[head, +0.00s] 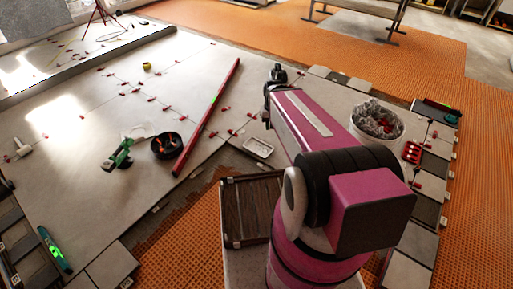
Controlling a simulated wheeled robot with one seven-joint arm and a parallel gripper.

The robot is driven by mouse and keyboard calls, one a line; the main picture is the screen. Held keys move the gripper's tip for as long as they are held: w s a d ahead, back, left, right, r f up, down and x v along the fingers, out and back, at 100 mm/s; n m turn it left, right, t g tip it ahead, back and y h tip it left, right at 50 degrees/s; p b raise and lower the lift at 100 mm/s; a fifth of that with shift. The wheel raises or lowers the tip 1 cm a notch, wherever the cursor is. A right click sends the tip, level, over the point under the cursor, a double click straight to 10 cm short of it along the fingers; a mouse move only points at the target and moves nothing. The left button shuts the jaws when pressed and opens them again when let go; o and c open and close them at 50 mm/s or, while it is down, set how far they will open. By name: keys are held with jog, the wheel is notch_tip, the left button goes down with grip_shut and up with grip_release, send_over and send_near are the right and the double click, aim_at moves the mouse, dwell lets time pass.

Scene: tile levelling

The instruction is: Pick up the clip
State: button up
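Several small red pieces, which look like levelling clips or wedges (167,108), stand along the joints of the pale tile floor. More of them lie near my arm, such as one red piece (232,133) left of it. I cannot tell which one is the task's clip. My arm reaches away from me over the tiles. The dark end of the arm with my gripper (268,113) is small and partly hidden behind the pink link. I cannot see its fingers clearly, nor whether anything is between them.
A long red level (208,117) lies left of my arm. Near it are a black bowl (166,146), a green tool (119,154) and a white tray (258,148). A bucket (377,121) and a red rack (412,152) stand right. A dark wooden crate (229,243) is close by.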

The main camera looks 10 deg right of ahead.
jog(key=shift+o, duration=0.5)
jog(key=w+f+n, duration=0.4)
jog(key=w+f, duration=1.3)
jog(key=w, duration=0.3)
jog(key=w+f+n, duration=0.3)
jog(key=w+f, duration=0.5)
jog(key=f, duration=0.4)
jog(key=w+f+n, duration=0.2)
jog(key=w+f, duration=0.6)
jog(key=f, duration=1.4)
jog(key=shift+s+d+f, duration=0.1)
jog(key=shift+s+d, duration=0.05)
jog(key=shift+s, duration=0.1)
jog(key=shift+c, duration=0.3)
grip_shut()
